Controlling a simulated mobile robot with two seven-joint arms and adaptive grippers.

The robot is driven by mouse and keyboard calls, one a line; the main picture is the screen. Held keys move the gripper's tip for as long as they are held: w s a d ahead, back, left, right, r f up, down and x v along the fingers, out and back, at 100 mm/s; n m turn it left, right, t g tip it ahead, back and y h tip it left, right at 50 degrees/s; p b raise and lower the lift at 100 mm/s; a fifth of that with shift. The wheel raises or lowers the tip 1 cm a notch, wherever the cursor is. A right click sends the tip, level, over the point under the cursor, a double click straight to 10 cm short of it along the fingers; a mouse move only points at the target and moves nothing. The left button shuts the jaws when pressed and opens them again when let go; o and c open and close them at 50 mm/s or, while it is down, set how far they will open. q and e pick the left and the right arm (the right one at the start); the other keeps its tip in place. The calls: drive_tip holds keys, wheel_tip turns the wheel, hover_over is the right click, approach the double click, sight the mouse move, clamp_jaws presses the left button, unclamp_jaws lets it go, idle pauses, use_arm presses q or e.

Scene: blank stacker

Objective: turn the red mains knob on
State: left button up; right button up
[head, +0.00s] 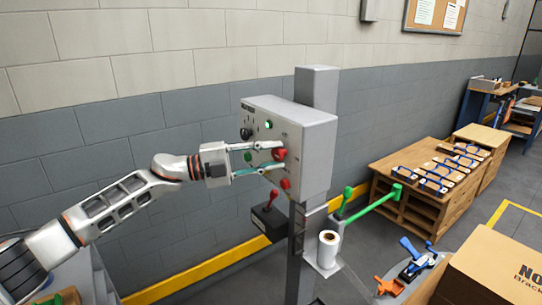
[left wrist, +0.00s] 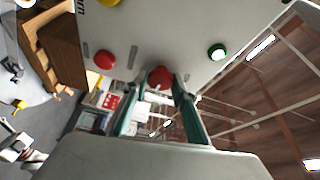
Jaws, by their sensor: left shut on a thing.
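A grey control box (head: 302,131) is mounted on a grey post, with several knobs and buttons on its face. My left gripper (head: 279,156) reaches in from the left, one finger above and one below a red knob (head: 280,154) on that face. In the left wrist view the red knob (left wrist: 160,76) sits between the two fingertips, and the gripper is shut on it. The fingertips partly cover the knob, and its pointing direction is not clear. My right gripper is in neither view.
Another red control (head: 285,184) sits just below, also seen in the left wrist view (left wrist: 105,59). A green-rimmed button (left wrist: 217,52) is on the same face. A red-handled lever (head: 272,197), a white roll (head: 328,248) and a green arm (head: 375,205) are lower down.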

use_arm(q)
drive_tip(key=o, duration=1.1)
drive_tip(key=v, duration=1.2)
drive_tip(key=shift+f, duration=0.1)
